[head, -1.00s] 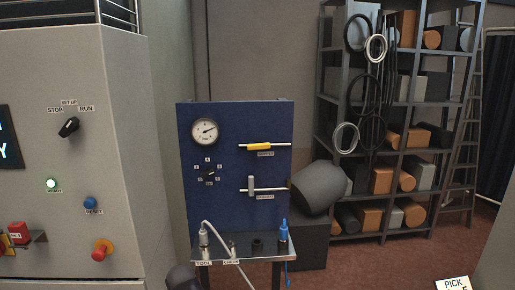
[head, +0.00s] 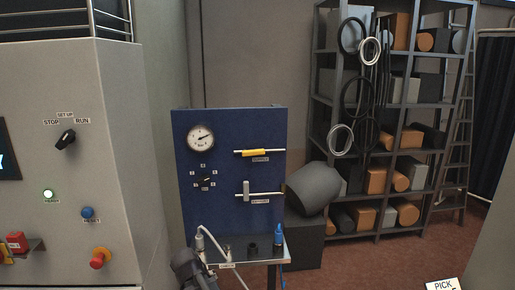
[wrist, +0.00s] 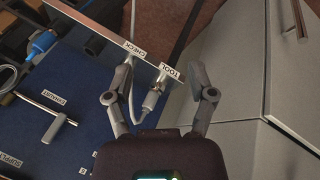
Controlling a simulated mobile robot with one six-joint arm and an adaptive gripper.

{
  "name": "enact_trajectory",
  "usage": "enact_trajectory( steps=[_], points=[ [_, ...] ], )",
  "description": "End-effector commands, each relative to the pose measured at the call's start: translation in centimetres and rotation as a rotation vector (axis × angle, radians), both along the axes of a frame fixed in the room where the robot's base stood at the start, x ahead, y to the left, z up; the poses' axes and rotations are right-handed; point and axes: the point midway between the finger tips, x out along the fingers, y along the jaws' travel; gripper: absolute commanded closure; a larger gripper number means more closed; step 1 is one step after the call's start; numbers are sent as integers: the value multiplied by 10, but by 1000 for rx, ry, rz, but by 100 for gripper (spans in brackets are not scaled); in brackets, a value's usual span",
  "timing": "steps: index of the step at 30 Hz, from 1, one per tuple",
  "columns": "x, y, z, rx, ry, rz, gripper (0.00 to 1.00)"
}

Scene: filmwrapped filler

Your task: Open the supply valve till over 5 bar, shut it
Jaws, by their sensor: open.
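The supply valve's yellow handle (head: 254,153) lies level, in line with its pipe, on the blue panel (head: 222,212) in the head view. The round pressure gauge (head: 200,138) is at the panel's upper left; its needle points up and right, but the numbers are too small to read. My gripper (wrist: 162,95) is open and empty in the wrist view, with the TOOL label and a hose fitting (wrist: 152,97) showing between its fingers. The supply label (wrist: 10,160) is at the left edge there; the yellow handle is out of that view.
A lower valve's grey handle (head: 246,190) stands across its pipe; it also shows in the wrist view (wrist: 54,128). A small shelf (head: 238,249) below carries a hose and a blue-tipped tool (head: 278,240). The grey machine cabinet (head: 120,160) stands left; a grey drum (head: 313,189) is right.

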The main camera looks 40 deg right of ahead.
Motion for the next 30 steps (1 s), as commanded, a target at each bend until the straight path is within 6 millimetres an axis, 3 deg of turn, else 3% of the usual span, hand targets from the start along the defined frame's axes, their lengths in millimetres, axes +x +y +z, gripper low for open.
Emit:
enact_trajectory(
  steps=[1, 6, 15, 21, 24, 30],
  points=[
    [16, -23, 22, -70, -31, -2, 29],
    [51, -93, 76, -317, -121, 25, 29],
    [103, -195, 184, -744, -197, 151, 29],
    [130, -244, 248, -995, -187, 281, 29],
    [140, -260, 270, -1088, -170, 341, 29],
    [151, -277, 292, -1191, -140, 422, 29]
  ],
)
